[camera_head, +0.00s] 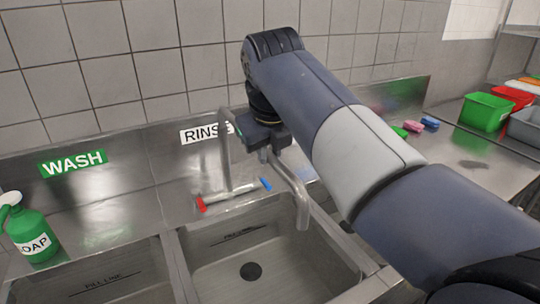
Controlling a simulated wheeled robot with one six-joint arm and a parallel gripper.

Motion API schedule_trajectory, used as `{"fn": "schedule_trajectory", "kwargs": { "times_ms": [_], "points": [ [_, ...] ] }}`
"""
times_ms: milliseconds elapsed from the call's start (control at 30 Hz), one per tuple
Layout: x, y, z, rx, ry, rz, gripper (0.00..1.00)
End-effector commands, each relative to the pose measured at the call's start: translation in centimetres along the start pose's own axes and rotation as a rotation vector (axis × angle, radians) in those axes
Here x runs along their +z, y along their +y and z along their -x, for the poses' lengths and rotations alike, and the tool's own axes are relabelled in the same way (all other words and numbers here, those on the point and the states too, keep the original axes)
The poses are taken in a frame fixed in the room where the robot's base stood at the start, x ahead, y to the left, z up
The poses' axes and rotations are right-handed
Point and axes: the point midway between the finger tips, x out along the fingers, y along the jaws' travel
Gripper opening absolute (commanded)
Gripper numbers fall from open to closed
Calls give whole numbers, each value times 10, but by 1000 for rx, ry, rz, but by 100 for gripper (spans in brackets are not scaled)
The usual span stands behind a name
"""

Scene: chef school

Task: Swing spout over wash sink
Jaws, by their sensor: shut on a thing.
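The metal spout (291,180) of the faucet slopes toward the front right. Its downturned end hangs over the right part of the rinse sink (215,258). The faucet base (230,193) has a red end on the left and a blue end on the right. The wash sink (95,275) lies to the left, under the green WASH label (73,163). My gripper (266,151) is shut on the spout behind the rinse sink. My gripper and arm hide part of the spout's upper run, so the exact contact is hard to see.
A green soap bottle (31,237) stands at the far left by the wash sink. The RINSE label (199,134) is on the steel backsplash behind. Pink and blue sponges (414,126) and green (485,112) and red bins stand on the right counter.

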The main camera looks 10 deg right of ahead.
Motion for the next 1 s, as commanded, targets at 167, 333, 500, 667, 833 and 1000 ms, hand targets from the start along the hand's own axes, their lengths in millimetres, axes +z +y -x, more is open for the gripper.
{"fn": "schedule_trajectory", "kwargs": {
  "times_ms": [167, 333, 500, 667, 833, 1000],
  "points": [
    [1, 0, 1, -1, -1, -1, 0],
    [1, 0, 1, -1, -1, -1, 0],
    [1, 0, 1, -1, -1, -1, 32],
    [0, 0, 0, -1, 0, -1, 41],
    [0, 0, 0, -1, 0, -1, 41],
    [1, 0, 12, -1, -3, -1, 41]
  ]
}}
